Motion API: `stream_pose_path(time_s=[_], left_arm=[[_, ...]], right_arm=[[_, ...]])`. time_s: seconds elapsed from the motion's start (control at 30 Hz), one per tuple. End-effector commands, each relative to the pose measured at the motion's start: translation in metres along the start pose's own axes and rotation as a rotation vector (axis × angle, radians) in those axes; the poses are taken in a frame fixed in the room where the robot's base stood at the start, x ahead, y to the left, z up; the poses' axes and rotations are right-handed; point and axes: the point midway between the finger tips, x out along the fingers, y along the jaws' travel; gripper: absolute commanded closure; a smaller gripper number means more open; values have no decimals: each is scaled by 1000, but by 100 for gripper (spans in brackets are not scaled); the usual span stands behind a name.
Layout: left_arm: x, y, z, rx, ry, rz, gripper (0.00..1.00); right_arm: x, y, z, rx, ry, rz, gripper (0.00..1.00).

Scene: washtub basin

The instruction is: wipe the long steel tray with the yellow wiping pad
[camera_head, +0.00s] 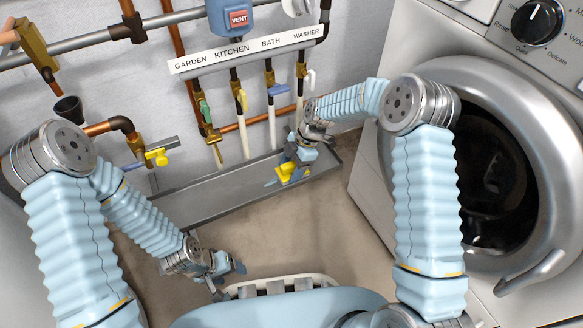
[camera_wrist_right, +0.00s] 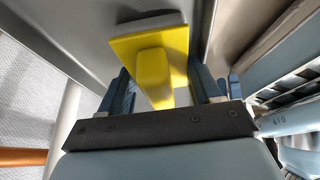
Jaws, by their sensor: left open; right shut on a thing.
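The long steel tray (camera_head: 222,192) lies along the foot of the wall in the head view. The yellow wiping pad (camera_head: 290,171) is at the tray's right end, held by my right gripper (camera_head: 284,180), which is shut on it. In the right wrist view the pad's yellow handle (camera_wrist_right: 153,75) sits between the blue fingers, and the pad's grey underside edge is toward the tray's grey surface (camera_wrist_right: 80,30). I cannot tell whether the pad touches the tray. My left gripper (camera_head: 226,284) is open and empty, low in front of the tray.
Pipes with coloured valve handles (camera_head: 242,99) stand above the tray, under a label strip (camera_head: 248,50). A yellow-handled tap (camera_head: 157,156) is above the tray's left end. A washing machine (camera_head: 375,190) stands close on the right. Bare floor (camera_head: 290,232) lies in front of the tray.

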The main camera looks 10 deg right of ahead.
Motion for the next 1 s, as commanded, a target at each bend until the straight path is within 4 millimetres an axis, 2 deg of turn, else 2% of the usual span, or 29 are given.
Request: stream_pose_path(time_s=[0.03, 0.2, 0.43, 0.7, 1.0], left_arm=[[4, -2, 0, 0, 0, 0, 34], [8, -3, 0, 0, 0, 0, 34], [8, -3, 0, 0, 0, 0, 34], [8, -3, 0, 0, 0, 0, 34], [8, -3, 0, 0, 0, 0, 34]], right_arm=[[7, -2, 0, 4, 2, -3, 61], [15, -2, -15, 4, 2, -6, 61], [20, -4, -26, 1, 4, -11, 61], [30, -4, -50, -1, 5, -12, 61], [35, -4, -64, -2, 4, -13, 61]])
